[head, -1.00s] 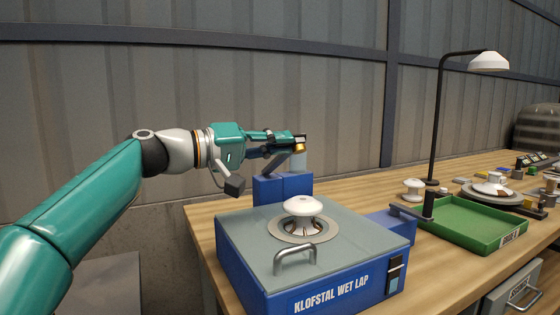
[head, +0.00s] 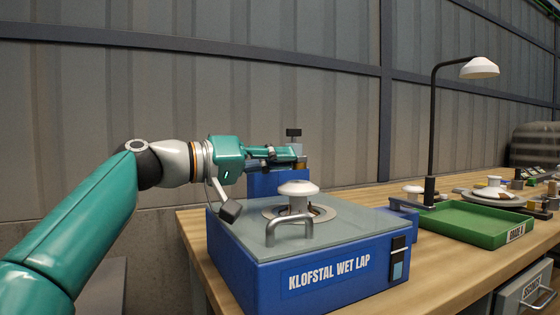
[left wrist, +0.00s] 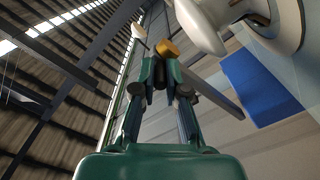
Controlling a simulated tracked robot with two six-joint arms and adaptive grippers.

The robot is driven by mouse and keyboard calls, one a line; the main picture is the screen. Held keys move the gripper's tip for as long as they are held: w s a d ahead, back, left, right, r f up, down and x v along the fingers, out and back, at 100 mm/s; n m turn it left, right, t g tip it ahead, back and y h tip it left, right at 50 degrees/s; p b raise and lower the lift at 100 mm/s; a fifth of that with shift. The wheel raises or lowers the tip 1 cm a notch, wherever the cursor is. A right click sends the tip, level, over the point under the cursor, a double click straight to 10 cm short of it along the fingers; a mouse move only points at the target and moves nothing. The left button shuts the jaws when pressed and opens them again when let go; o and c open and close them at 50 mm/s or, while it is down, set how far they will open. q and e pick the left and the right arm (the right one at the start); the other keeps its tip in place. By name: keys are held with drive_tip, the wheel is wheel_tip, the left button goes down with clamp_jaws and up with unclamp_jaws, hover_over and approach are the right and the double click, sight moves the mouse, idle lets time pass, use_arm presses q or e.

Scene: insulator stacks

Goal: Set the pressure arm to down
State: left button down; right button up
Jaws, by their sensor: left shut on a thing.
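The blue wet lap (head: 300,262) stands on the bench with a grey top. A white insulator (head: 298,188) sits upright on its round plate; a white rounded piece, apparently the same one, shows close by in the left wrist view (left wrist: 198,25). My left gripper (head: 300,157) is at the back of the lap, just above and behind the insulator. In the left wrist view its fingers (left wrist: 160,68) are shut on the pressure arm's brass knob (left wrist: 167,48). The grey pressure arm (left wrist: 212,92) runs from there to the lower right. In the head view my gripper mostly hides the arm.
A metal handle (head: 290,228) rises from the lap's front top. A green tray (head: 470,240) lies to the right, below a black lamp (head: 433,130) with a white shade. Plates and small parts crowd the bench farther right.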

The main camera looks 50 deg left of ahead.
use_arm(q)
drive_tip(key=c, duration=1.2)
unclamp_jaws()
drive_tip(key=v, duration=1.2)
drive_tip(key=shift+f, duration=0.1)
